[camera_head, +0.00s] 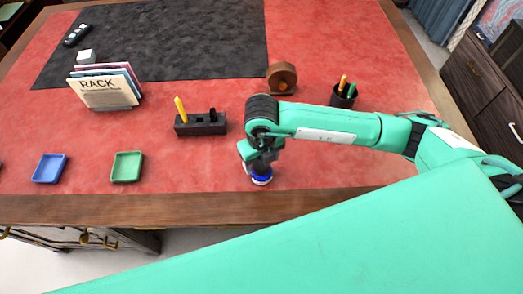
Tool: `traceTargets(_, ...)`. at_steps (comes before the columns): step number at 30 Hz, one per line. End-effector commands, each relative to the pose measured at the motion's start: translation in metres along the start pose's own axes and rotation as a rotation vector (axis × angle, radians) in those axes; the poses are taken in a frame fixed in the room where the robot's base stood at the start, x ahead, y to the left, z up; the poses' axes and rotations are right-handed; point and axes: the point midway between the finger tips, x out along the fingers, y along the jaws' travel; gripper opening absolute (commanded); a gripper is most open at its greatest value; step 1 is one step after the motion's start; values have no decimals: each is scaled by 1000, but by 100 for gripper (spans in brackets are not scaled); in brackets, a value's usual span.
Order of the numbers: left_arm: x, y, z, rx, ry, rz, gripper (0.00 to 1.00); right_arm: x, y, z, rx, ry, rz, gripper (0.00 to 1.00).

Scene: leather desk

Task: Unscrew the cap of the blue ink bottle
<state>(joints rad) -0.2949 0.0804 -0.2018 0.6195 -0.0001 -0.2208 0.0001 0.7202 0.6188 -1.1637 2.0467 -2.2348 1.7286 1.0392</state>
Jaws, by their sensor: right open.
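The blue ink bottle (261,178) stands near the front edge of the red leather desk, with a blue upper part and a pale lower rim showing. My right gripper (260,166) is directly above it, pointing down, open, with its fingers at or around the top of the bottle. The gripper hides most of the cap, so I cannot tell whether the fingers touch it. My left gripper is not in view.
A blue tray (50,168) and a green tray (127,167) lie to the left. Behind are a black pen stand (201,124), a rack (105,92), a brown round object (282,77) and a pen cup (343,96). The desk's wooden front edge (150,208) is close.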

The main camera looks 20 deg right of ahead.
Motion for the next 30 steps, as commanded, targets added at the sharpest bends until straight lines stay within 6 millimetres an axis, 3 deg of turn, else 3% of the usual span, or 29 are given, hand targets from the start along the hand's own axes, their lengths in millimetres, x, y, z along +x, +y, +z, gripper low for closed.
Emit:
traceTargets(11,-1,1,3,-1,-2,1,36,5,0,0,-2,0,1,65)
traceTargets(15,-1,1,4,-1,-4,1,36,5,0,0,-2,0,1,37)
traceTargets(18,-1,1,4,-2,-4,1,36,5,0,0,-1,0,1,22)
traceTargets(30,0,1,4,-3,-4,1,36,6,0,0,-1,0,1,22)
